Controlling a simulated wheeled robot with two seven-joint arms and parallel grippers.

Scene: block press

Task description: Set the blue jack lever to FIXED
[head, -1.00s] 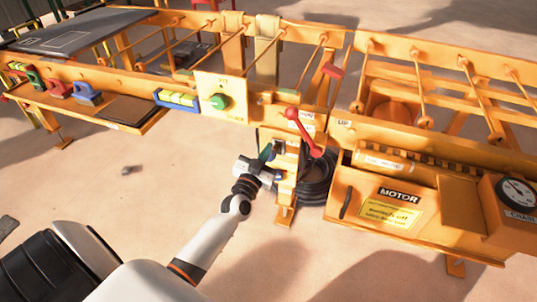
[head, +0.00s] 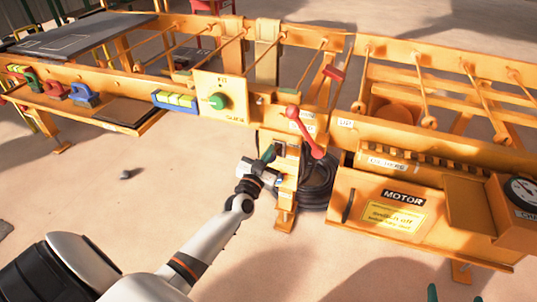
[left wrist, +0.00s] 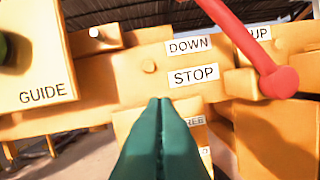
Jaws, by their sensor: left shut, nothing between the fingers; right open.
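My left gripper (head: 268,153) is at the orange post below the red lever, its teal fingers shut with nothing between them. The fingers also show in the left wrist view (left wrist: 160,140), pointing at the post under the STOP label. A small dark bluish part (head: 280,147) sits on the post beside the fingertips; I cannot tell whether it is the blue jack lever or whether they touch.
The red lever (head: 304,132) slants just above my left gripper, by the DOWN, STOP and UP labels. The green GUIDE knob (head: 217,101) is to the left. The MOTOR box (head: 390,205) is to the right, and a black coil (head: 318,187) lies behind the post.

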